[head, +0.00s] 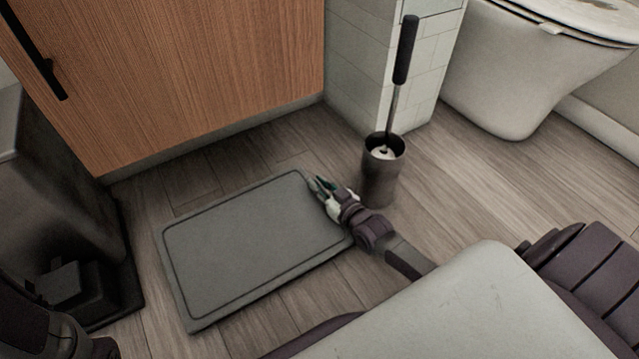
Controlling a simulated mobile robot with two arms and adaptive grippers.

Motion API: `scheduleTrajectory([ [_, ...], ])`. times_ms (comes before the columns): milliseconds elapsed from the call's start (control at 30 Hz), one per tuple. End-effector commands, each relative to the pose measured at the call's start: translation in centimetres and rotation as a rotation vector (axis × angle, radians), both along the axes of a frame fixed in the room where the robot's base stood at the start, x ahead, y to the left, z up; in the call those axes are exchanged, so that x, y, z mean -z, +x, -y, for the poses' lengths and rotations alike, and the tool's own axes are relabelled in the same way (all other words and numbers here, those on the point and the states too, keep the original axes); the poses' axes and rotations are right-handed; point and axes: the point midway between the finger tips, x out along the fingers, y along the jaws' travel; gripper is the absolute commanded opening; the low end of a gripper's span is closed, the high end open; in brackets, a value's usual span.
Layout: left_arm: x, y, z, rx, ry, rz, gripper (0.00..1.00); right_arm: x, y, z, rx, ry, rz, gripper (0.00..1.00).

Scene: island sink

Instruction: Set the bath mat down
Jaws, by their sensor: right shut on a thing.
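The bath mat (255,245) is a flat grey rectangle with a darker line inside its border. It is level, at or just above the wood floor in front of the cabinet; I cannot tell whether it touches the floor all along. My right gripper (322,188) is at the mat's right edge, near its far right corner, shut on that edge. The fingers hide a small part of the border. My left gripper is not in view; only a bit of dark arm shows at the lower left.
A toilet brush in a dark holder (380,178) stands just right of my right gripper. A wooden cabinet (190,70) is behind the mat, a dark bin-like object (55,190) at the left, a toilet (520,70) at the upper right. Bare floor (470,180) lies right of the brush.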

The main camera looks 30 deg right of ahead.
Motion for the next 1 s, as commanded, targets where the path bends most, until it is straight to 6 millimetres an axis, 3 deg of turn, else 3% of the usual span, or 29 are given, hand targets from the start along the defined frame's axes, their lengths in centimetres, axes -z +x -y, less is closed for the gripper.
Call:
scheduleTrajectory([
  [33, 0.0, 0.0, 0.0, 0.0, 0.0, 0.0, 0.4, -0.1, 0.1, 0.0, 0.001, 0.005, 0.002, 0.0],
  [67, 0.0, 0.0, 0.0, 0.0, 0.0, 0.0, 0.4, 0.0, 0.0, 0.0, 0.0, 0.0, -0.001, 0.21],
  [200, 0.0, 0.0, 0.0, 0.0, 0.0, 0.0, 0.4, 0.1, 0.0, 0.0, 0.0, 0.001, -0.002, 0.43],
  [500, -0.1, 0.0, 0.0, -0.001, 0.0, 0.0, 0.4, -0.1, 0.0, 0.0, 0.0, 0.001, -0.002, 0.43],
  [667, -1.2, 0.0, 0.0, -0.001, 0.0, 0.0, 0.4, -1.7, -0.3, 0.0, 0.0, 0.001, -0.003, 0.43],
  [1000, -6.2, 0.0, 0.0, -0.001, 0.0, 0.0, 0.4, -2.9, -7.8, 0.9, 0.001, -0.001, -0.007, 0.43],
])
